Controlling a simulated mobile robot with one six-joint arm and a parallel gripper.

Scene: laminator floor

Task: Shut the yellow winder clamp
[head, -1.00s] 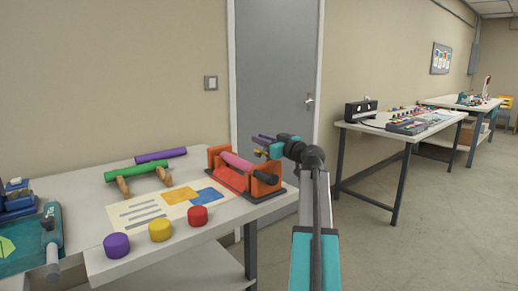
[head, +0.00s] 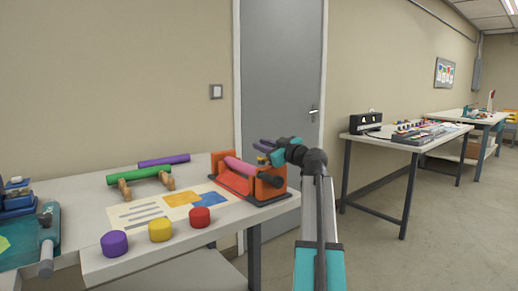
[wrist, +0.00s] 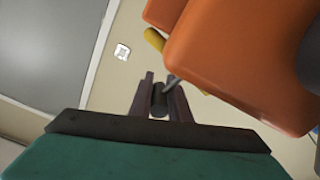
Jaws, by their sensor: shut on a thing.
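The winder is an orange-red stand (head: 234,184) with two uprights and a pink roll (head: 243,167) across it, at the right end of the near table. A small yellow part (head: 262,160), probably the clamp, shows at its right upright; in the wrist view a yellow piece (wrist: 154,38) is partly hidden behind the orange block (wrist: 235,60). My gripper (head: 264,145) is at that right end. In the wrist view its purple fingers (wrist: 160,84) are shut on a dark knob (wrist: 159,102) joined to a thin dark rod. I cannot tell whether the knob belongs to the clamp.
Purple (head: 114,243), yellow (head: 160,230) and red (head: 200,217) caps stand along the table's front. A green roll (head: 139,175) rests on wooden supports. A grey door (head: 280,75) is behind my gripper. Floor is clear at right.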

